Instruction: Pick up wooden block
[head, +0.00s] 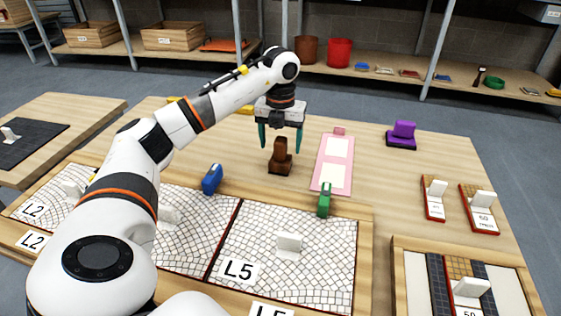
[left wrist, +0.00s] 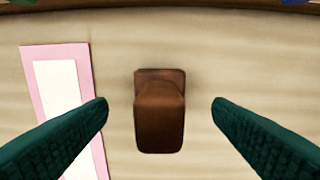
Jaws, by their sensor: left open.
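The wooden block (head: 280,160) is brown, with an upright part on a flat base, and stands on the table. In the left wrist view the wooden block (left wrist: 159,115) lies in the middle, between the two fingers and touching neither. My left gripper (head: 280,145) is open, pointing down above the block, with its green fingers to either side of the block's top. Its fingers also show in the left wrist view (left wrist: 160,108). My right gripper is not in view.
A pink-framed card (head: 315,187) lies right of the block. A green piece (head: 324,200) and a blue piece (head: 212,179) stand nearer me, by the mosaic panel (head: 335,285). A purple piece (head: 402,135) stands further right. Table around the block is clear.

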